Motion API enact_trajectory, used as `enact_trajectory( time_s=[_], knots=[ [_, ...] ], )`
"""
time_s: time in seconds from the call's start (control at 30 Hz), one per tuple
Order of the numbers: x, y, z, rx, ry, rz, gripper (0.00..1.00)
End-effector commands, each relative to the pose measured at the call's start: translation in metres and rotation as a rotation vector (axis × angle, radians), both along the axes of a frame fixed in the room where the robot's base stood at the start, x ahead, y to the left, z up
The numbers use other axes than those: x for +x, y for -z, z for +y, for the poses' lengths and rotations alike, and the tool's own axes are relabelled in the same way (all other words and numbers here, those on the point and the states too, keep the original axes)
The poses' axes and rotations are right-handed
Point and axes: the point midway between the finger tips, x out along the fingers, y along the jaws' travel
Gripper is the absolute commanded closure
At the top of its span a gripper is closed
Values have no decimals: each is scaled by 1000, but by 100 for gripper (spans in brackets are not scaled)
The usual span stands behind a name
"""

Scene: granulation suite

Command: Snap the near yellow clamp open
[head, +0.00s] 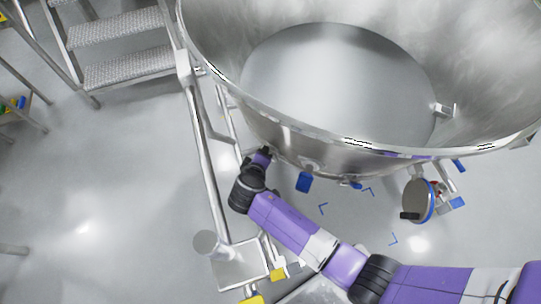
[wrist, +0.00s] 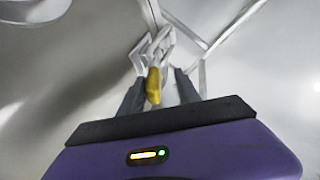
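The yellow clamp (wrist: 153,86) shows in the wrist view as a yellow lever in front of a pale metal bracket. My gripper (wrist: 159,78) is open, with its two dark fingers on either side of the lever. The left finger is close to the lever and a wider gap shows on the right; I cannot tell whether the left finger touches it. In the head view my gripper (head: 264,155) is at the lower left outside of the steel bowl (head: 300,140), and the clamp is hidden there.
A metal rail (head: 202,150) runs just left of my gripper. Metal steps (head: 115,50) stand at the upper left. A round blue-rimmed disc (head: 416,203) hangs below the bowl at the right. Yellow parts (head: 278,274) sit low on the frame.

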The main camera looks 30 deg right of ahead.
Motion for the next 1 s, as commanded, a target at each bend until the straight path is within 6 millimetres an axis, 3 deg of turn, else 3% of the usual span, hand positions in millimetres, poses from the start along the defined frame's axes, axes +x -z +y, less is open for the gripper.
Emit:
enact_trajectory(
  time_s=[0.33, 0.77, 1.0],
  knots=[
    [4, -18, -14, 218, 4, 65, 62],
    [-35, -76, 13, 221, -1, 65, 62],
    [-6, -97, 33, 287, -74, -65, 62]
  ],
)
